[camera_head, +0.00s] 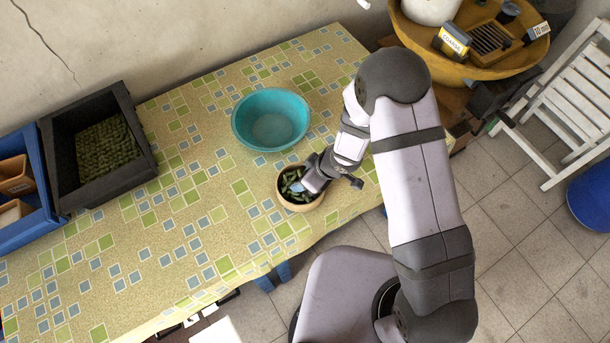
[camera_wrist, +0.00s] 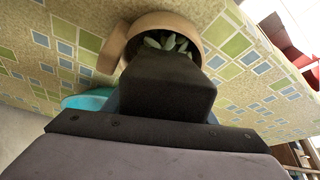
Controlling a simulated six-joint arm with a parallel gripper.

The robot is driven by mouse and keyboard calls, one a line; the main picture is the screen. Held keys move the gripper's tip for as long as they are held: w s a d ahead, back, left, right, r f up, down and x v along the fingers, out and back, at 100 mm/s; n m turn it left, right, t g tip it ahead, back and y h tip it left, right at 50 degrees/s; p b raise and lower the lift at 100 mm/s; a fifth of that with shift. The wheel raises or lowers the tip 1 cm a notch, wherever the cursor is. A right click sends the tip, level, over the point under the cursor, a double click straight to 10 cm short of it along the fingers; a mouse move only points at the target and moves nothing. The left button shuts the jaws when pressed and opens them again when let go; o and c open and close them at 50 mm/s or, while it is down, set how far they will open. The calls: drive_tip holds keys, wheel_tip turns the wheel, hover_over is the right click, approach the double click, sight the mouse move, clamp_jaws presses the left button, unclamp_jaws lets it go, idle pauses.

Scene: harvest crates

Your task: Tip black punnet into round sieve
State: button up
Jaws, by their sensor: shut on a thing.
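A small round tan bowl (camera_head: 282,203) with green pods (camera_head: 290,185) inside stands out near the front edge of the patterned table. My gripper (camera_head: 305,188) is at its right rim, shut on it; the fingertips are partly hidden. In the wrist view the tan bowl (camera_wrist: 190,22) lies just beyond the dark gripper body, and a tan projection (camera_wrist: 112,48) shows at its left. I cannot tell whether the bowl touches the table. A black open crate (camera_head: 68,150) with green contents stands at left. No round sieve is clearly recognisable; a round turquoise bowl (camera_head: 243,135) sits empty behind the tan bowl.
A blue crate (camera_head: 18,238) with brown containers stands left of the black crate. At the upper right a large yellow bowl (camera_head: 410,38) holds several things. A white slatted chair (camera_head: 570,95) is on the floor. The table's front left is clear.

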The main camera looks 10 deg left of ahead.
drive_tip(key=shift+r, duration=0.1)
idle(0.3)
drive_tip(key=shift+r+p, duration=2.1)
drive_tip(key=shift+r, duration=0.4)
